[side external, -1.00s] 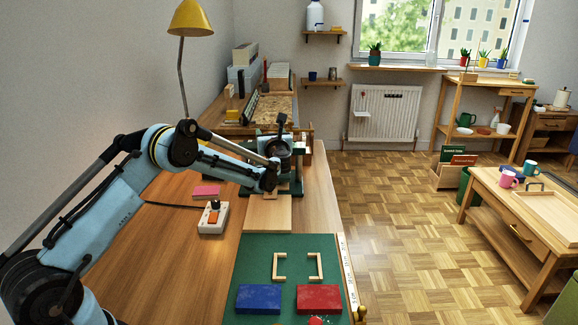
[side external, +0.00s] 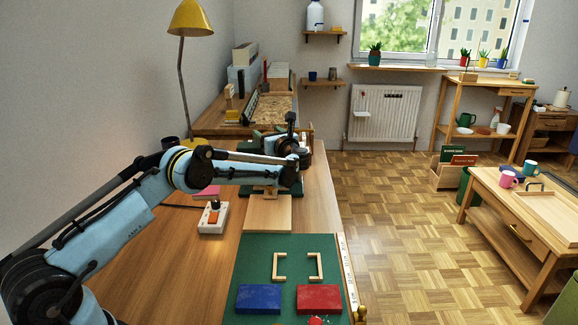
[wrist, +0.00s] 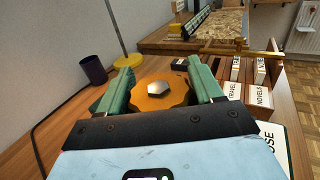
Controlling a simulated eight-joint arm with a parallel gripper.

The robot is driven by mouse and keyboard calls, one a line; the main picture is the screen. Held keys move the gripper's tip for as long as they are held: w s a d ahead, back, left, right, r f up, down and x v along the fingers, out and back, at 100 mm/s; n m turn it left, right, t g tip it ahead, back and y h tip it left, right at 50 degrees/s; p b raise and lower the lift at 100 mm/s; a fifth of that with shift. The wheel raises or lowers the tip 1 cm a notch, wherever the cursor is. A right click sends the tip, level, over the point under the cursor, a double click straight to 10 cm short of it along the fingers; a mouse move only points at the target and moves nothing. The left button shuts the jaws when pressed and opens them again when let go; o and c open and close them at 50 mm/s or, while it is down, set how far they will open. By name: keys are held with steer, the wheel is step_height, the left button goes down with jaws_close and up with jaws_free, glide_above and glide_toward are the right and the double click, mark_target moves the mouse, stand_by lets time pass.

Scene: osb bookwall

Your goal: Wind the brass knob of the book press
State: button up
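The brass knob (wrist: 155,100) of the book press is a scalloped orange disc with a silver hex nut in its middle. In the wrist view it lies between the two green fingers of my gripper (wrist: 160,72), one finger on each side. Its edges come right up to the fingers, but I cannot tell whether they press on it. In the side view my wrist (side external: 290,152) is over the green press (side external: 292,188), hides most of it and hides the knob.
A wooden board (side external: 268,212) and a green mat (side external: 262,262) with a blue book (side external: 258,298) and a red book (side external: 319,298) lie in front. A switch box (side external: 213,218) stands left. Several labelled blocks (wrist: 258,95), a dark cup (wrist: 93,70) and a yellow lamp (side external: 190,18) are nearby.

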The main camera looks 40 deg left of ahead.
steer(key=shift+o, duration=1.3)
steer(key=shift+d, duration=0.1)
steer(key=v, duration=1.2)
steer(key=s+a+m+t+h, duration=0.45)
steer(key=m+t+h, duration=0.2)
steer(key=t, duration=0.25)
steer(key=shift+m, duration=0.45)
steer(key=x, duration=1.1)
steer(key=shift+f, duration=0.2)
